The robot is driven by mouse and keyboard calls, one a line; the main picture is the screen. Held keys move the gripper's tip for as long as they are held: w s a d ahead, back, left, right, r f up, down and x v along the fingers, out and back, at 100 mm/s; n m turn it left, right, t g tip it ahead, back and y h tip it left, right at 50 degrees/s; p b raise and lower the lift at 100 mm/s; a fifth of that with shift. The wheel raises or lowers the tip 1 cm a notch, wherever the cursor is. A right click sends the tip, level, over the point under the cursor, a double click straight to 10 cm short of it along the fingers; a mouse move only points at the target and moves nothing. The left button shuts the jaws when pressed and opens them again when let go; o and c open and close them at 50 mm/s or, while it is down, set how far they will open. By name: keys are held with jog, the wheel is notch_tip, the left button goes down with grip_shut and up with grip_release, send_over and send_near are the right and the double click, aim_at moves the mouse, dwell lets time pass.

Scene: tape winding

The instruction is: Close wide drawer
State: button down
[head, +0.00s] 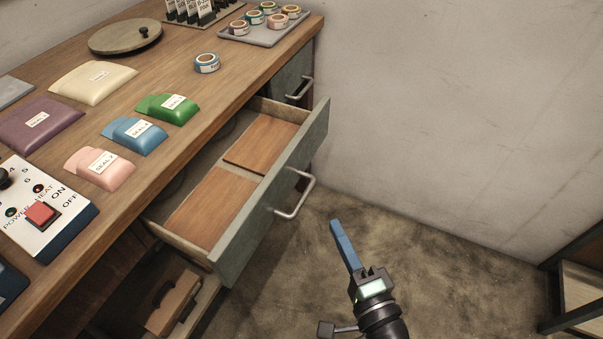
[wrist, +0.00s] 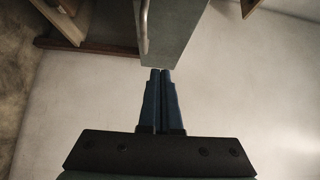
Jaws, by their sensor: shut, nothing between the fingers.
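The wide drawer (head: 268,199) is pulled open under the workbench in the head view. It has a grey-green front, a metal bar handle (head: 297,196) and two brown wooden panels inside. My gripper (head: 336,224) has blue fingers and is to the right of the drawer, apart from the handle in the head view. In the wrist view my gripper (wrist: 160,71) is shut and empty. Its fingertips point at the lower edge of the grey-green front (wrist: 178,32), with the handle (wrist: 144,28) to the left. I cannot tell whether they touch.
The workbench top (head: 175,66) holds several coloured packets, a tape roll (head: 207,63), a tray of tapes (head: 265,25) and a control box (head: 45,205). A smaller drawer (head: 293,80) sits behind. A lower open compartment holds a box (head: 172,303). A shelf (head: 580,295) stands at right; floor between is clear.

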send_near(294, 173)
jog(key=w+d, duration=0.2)
jog(key=w, duration=0.2)
jog(key=shift+w+a, duration=0.25)
jog(key=shift+a, duration=0.35)
jog(key=shift+w+a, duration=0.3)
jog(key=shift+a, duration=0.35)
jog(key=shift+w+a, duration=0.25)
jog(key=shift+a, duration=0.25)
